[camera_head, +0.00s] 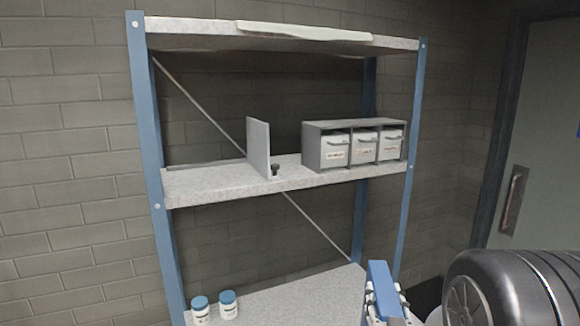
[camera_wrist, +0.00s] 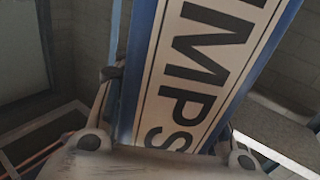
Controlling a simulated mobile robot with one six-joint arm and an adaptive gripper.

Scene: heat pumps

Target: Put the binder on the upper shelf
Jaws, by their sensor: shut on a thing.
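The blue binder (camera_head: 381,283) stands upright in my gripper (camera_head: 388,305), low at the front right of the rack. In the wrist view the binder (camera_wrist: 208,70) fills the middle, with a cream spine label reading "UMPS" in part. My gripper (camera_wrist: 168,112) is shut on it, one finger on each side. The rack's middle board (camera_head: 225,183) holds a grey upright plate (camera_head: 259,148) and a three-drawer unit (camera_head: 355,146). The top board (camera_head: 190,42) is above it. The binder is below the middle board's height and apart from it.
A small dark knob (camera_head: 275,168) sits right of the plate. The middle board is bare left of the plate; a narrow gap lies between plate and drawers. Two blue-capped jars (camera_head: 214,307) stand on the lower board (camera_head: 290,300). Blue posts (camera_head: 148,130) frame the rack.

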